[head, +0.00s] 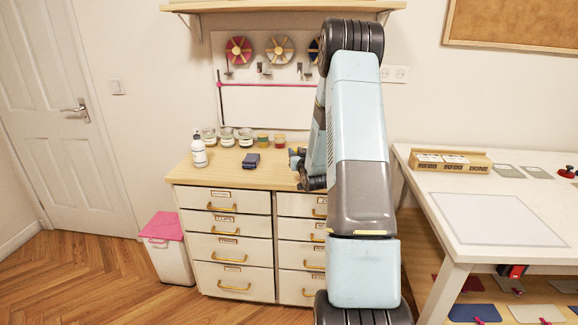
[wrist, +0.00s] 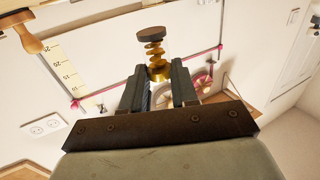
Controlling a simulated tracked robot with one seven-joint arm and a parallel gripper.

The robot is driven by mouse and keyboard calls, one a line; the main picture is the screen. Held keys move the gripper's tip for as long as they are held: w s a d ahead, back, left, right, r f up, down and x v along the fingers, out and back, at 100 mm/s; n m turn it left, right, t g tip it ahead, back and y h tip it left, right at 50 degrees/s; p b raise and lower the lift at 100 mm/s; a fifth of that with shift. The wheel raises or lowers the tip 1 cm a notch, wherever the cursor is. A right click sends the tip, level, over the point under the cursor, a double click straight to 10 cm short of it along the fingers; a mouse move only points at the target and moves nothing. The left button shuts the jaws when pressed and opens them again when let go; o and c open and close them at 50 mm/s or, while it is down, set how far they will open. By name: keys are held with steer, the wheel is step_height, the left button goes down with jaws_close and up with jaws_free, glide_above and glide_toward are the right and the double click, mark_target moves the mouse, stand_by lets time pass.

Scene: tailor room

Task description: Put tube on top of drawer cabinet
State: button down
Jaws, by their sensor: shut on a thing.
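I cannot tell for certain that this piece is the tube. In the head view my gripper (head: 298,162) is at the right part of the drawer cabinet's (head: 222,172) wooden top, partly hidden by my arm; the held piece cannot be made out there. The cabinet has white drawers with brass handles; its right side is hidden behind my arm.
A white pump bottle (head: 199,152), several small jars (head: 228,138) and a dark blue object (head: 251,160) stand on the cabinet top. Its front left is clear. A white table (head: 480,240) is at the right; a bin with a pink cover (head: 165,240) is at the left.

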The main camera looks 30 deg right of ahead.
steer(key=shift+w+a+f, duration=0.3)
steer(key=shift+w+f, duration=0.2)
steer(key=shift+f, duration=0.25)
steer(key=shift+w+a+f, duration=0.25)
steer(key=shift+w+f, duration=0.2)
steer(key=shift+f, duration=0.25)
step_height(320, 180, down, 3)
steer(key=shift+r, duration=0.15)
steer(key=c, duration=0.9)
jaws_free()
steer(key=shift+o, duration=0.2)
steer(key=shift+s, duration=0.15)
